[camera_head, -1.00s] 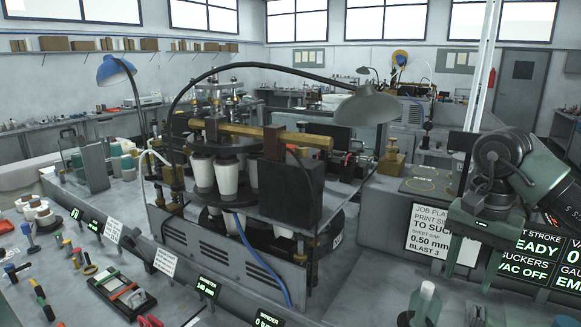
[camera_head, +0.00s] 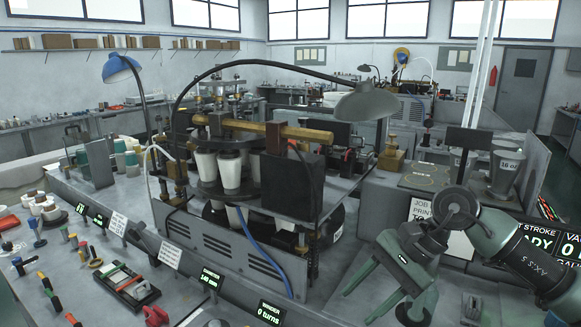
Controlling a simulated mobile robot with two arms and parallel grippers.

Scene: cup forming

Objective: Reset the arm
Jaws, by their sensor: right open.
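My right arm comes in from the right edge. Its green gripper (camera_head: 358,306) points down and to the left over the front right bench, beside the cup-forming machine (camera_head: 225,250). The two fingers are spread apart with nothing between them. The arm and gripper cover part of the job plate sign (camera_head: 422,209) and of the black display (camera_head: 536,240) behind them. My left gripper is not in view.
White cups (camera_head: 229,170) sit in the machine's turret, with a grey lamp (camera_head: 367,103) above. Knobs and small tools cover the left bench.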

